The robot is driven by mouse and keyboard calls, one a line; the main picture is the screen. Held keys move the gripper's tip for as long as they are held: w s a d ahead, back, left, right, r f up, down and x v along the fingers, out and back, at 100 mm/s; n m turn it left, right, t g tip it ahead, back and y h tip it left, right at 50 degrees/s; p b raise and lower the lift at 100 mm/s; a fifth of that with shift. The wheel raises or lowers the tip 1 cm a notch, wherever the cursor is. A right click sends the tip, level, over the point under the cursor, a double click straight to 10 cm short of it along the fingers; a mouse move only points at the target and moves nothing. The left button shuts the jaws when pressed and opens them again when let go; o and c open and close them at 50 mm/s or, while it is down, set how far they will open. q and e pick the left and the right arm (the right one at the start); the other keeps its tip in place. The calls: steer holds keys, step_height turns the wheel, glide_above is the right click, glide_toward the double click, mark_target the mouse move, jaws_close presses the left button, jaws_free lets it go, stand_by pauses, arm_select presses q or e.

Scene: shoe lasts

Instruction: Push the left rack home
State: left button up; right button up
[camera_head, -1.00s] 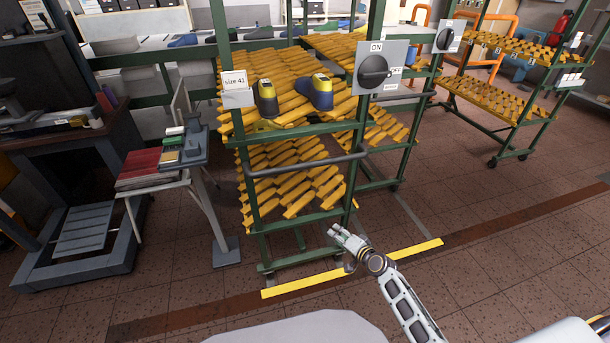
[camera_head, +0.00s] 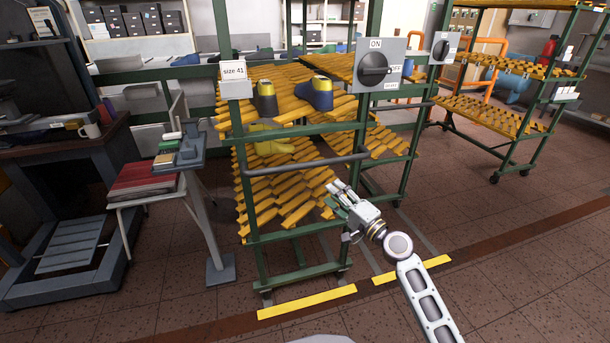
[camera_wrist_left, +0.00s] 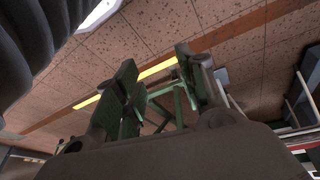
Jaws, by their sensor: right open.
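The left rack, a green frame (camera_head: 300,275) with yellow slatted shelves and a "size 41" card (camera_head: 233,72), stands left of centre in the head view. A grey handle bar (camera_head: 305,163) crosses its front. Dark lasts with yellow tops (camera_head: 266,103) (camera_head: 315,95) sit on its upper shelf, and a yellow one (camera_head: 270,145) lies lower down. My right gripper (camera_head: 338,197) is open and empty at the rack's front right, below the bar; I cannot tell whether it touches. My left gripper shows only in the left wrist view (camera_wrist_left: 156,72), its fingers apart, with green framing beyond.
Yellow floor strips (camera_head: 306,302) (camera_head: 412,270) lie in front. An ON/OFF switch box (camera_head: 376,65) is at the rack's upper right. A small side table (camera_head: 145,185) stands at left. Another green rack (camera_head: 500,115) stands at right.

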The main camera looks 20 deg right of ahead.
mark_target(306, 166)
steer(key=shift+s+a+r, duration=0.1)
steer(key=shift+s+r, duration=0.1)
steer(key=shift+r, duration=0.25)
steer(key=shift+s+a+r, duration=0.1)
steer(key=shift+s+r, duration=0.05)
steer(key=shift+r, duration=0.25)
steer(key=shift+x, duration=6.9)
steer(key=shift+s+a+r, duration=0.1)
steer(key=shift+r, duration=0.1)
jaws_close()
